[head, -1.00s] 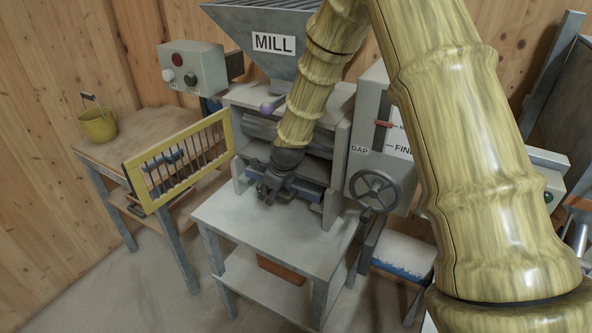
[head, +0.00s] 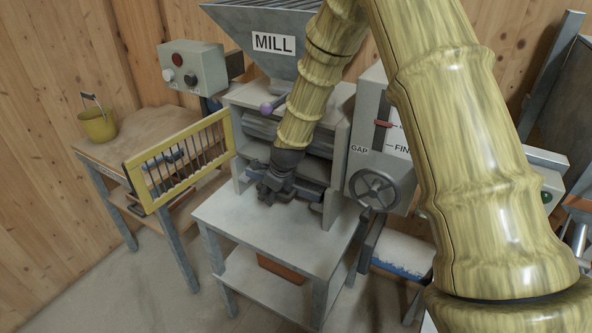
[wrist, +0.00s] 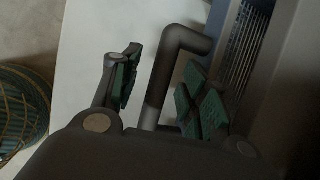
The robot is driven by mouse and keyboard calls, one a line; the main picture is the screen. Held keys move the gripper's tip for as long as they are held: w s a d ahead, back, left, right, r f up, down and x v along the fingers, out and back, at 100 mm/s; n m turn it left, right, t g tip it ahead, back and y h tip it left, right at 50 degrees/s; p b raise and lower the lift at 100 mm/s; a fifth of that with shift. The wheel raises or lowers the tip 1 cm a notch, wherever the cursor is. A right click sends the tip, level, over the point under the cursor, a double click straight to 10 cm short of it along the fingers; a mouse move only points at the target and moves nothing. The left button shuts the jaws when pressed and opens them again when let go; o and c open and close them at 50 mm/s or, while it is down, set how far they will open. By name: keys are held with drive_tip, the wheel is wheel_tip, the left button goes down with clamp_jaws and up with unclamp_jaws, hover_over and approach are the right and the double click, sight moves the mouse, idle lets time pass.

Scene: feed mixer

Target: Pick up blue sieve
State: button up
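The blue sieve (head: 312,189) sits in the slot under the mill's rollers; only part of its blue front edge shows in the head view. In the wrist view its wire grid (wrist: 243,48) shows at the right, and a dark bent handle (wrist: 186,38) reaches out between my fingers. My gripper (head: 266,192) is at the mill's front, low over the grey table. In the wrist view my gripper (wrist: 160,95) has its green-padded fingers apart on either side of the handle. Narrow gaps seem to show; contact is unclear.
A yellow barred frame (head: 226,137) stands at the left, before a wooden table (head: 150,120) with a yellow bucket (head: 98,124). The grey table (head: 285,228) below is clear. A handwheel (head: 375,188) is right of the mill. A woven basket (wrist: 22,105) shows low left.

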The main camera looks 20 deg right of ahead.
clamp_jaws()
drive_tip(key=shift+r, duration=0.2)
